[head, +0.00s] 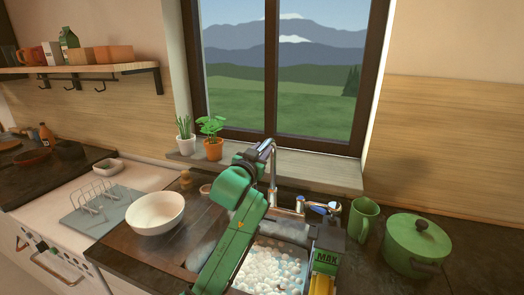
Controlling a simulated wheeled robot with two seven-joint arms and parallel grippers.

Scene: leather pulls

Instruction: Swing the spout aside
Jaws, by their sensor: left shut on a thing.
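The silver tap spout (272,172) rises behind the sink and arches at its top in front of the window. My left gripper (262,155) is at the upper part of the spout and is shut on it; the fingertips are small and partly hidden by my green wrist. The sink (290,240) lies below, full of white foam, and my left forearm crosses in front of its left side.
A white bowl (155,212) and a dish rack (97,198) stand left. Potted plants (213,149) line the sill.

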